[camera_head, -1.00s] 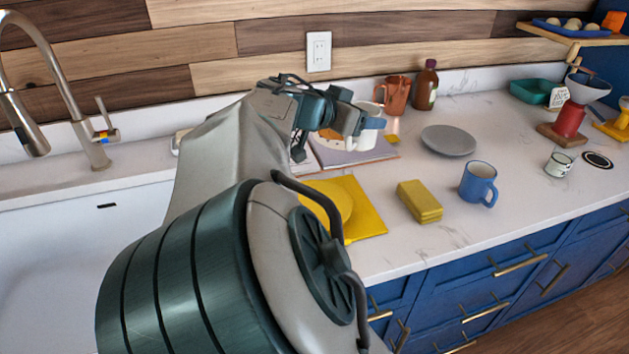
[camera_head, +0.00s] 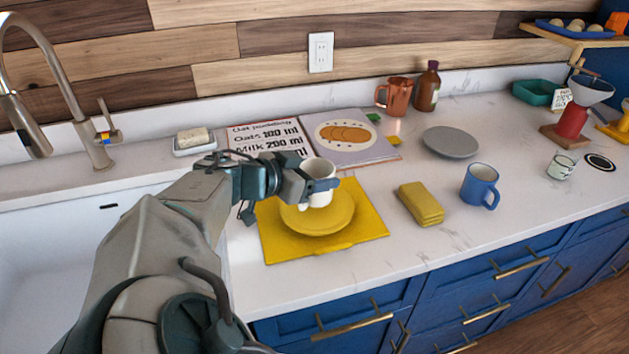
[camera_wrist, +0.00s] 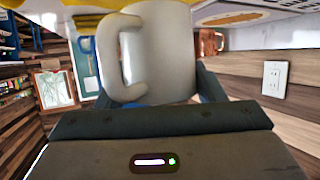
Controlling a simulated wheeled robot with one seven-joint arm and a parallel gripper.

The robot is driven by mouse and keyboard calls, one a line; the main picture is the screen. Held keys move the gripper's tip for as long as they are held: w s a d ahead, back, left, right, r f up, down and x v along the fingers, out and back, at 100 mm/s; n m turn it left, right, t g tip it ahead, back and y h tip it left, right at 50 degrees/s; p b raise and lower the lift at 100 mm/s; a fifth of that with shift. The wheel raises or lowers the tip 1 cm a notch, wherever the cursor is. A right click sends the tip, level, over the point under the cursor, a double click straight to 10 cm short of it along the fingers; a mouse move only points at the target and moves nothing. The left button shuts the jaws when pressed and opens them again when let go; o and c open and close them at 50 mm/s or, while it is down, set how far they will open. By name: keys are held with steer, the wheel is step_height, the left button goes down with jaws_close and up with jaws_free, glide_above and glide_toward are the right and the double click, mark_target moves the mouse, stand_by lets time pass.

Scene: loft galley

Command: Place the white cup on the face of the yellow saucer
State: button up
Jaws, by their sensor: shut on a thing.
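The white cup (camera_head: 318,176) is held by my gripper (camera_head: 322,186) over the left-middle part of the yellow saucer (camera_head: 328,222). The saucer lies on a yellow cloth (camera_head: 365,222) on the counter. The cup looks upright in the head view; whether its base touches the saucer I cannot tell. In the wrist view the cup (camera_wrist: 165,50) fills the upper middle, its handle on the left, with the jaws shut on it. Part of the cup is hidden behind a finger in the head view.
Behind the saucer lies an open recipe book (camera_head: 350,137). A soap dish (camera_head: 195,142) sits at the back left, beside the sink. The counter front edge is near.

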steer(key=shift+f, duration=1.05)
steer(key=shift+f, duration=0.25)
steer(key=o, duration=1.1)
steer(key=shift+r, duration=0.15)
steer(key=shift+a+r, duration=0.15)
steer(key=shift+r, duration=0.05)
steer(key=v, duration=1.1)
steer(key=shift+s+a, duration=0.25)
steer(key=shift+s, duration=0.05)
